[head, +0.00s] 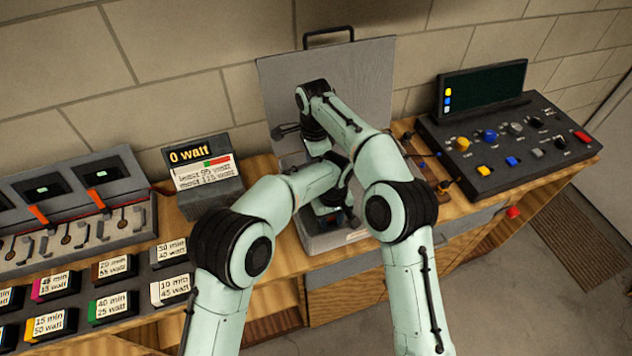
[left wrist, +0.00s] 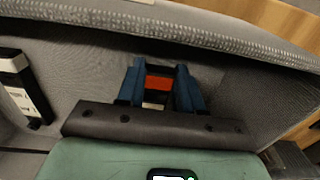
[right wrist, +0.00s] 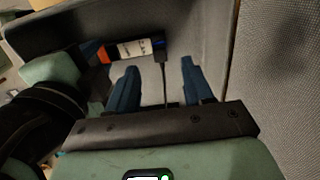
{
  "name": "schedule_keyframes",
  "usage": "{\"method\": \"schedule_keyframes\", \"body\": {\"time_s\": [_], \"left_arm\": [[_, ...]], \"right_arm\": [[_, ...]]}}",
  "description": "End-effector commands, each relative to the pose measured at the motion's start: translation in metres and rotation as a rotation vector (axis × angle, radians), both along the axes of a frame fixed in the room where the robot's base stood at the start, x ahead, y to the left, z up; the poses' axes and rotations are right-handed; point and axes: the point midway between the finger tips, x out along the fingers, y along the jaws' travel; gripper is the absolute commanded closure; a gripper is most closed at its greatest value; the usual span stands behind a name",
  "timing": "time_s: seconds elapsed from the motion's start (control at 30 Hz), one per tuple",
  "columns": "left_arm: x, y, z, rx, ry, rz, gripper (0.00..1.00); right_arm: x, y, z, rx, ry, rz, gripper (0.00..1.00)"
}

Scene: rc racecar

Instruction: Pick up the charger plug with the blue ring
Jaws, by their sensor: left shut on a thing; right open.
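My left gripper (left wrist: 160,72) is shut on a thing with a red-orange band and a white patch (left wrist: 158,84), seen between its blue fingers. In the head view the left gripper (head: 341,218) is low inside the open grey case (head: 318,242). My right gripper (right wrist: 158,68) is open and empty, its fingers spread inside the case. Beyond it in the right wrist view, a thing with an orange end and white label (right wrist: 132,48) lies beside a small blue band (right wrist: 159,43), likely the charger plug. A dark cable (right wrist: 165,88) hangs below the band. My wrists hide much of the case inside in the head view.
The case lid (head: 280,80) stands upright behind my arms. A charger (head: 75,215), a watt display (head: 200,170) and labelled blocks (head: 110,307) are left. A control box with buttons (head: 510,145) is right. The case walls are close around both grippers.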

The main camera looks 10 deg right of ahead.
Motion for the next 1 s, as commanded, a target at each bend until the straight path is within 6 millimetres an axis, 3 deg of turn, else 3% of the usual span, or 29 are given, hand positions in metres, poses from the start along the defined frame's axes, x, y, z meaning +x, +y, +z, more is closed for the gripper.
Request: {"method": "schedule_keyframes", "body": {"time_s": [0.17, 0.43, 0.73, 0.77, 0.9, 1.0], "left_arm": [[0.000, 0.000, 0.000, 0.000, -0.001, 0.000, 0.98], [0.000, 0.000, 0.000, 0.000, -0.001, 0.000, 0.98], [0.000, 0.000, 0.000, 0.000, 0.000, 0.000, 0.98], [0.000, 0.000, 0.000, 0.000, 0.000, 0.000, 0.98], [0.000, 0.000, 0.000, 0.000, 0.000, 0.000, 0.98], [0.000, 0.000, 0.000, 0.000, -0.001, 0.000, 0.98]], "right_arm": [[0.000, -0.001, -0.012, 0.000, 0.002, 0.000, 0.49], [0.000, -0.003, -0.051, 0.000, 0.002, 0.001, 0.49], [0.000, -0.003, -0.057, 0.000, -0.001, 0.000, 0.49], [0.000, -0.003, -0.056, 0.000, -0.001, 0.000, 0.55], [0.000, -0.003, -0.056, 0.000, -0.001, 0.001, 1.00], [0.000, -0.003, -0.056, 0.000, -0.001, 0.001, 1.00]]}}
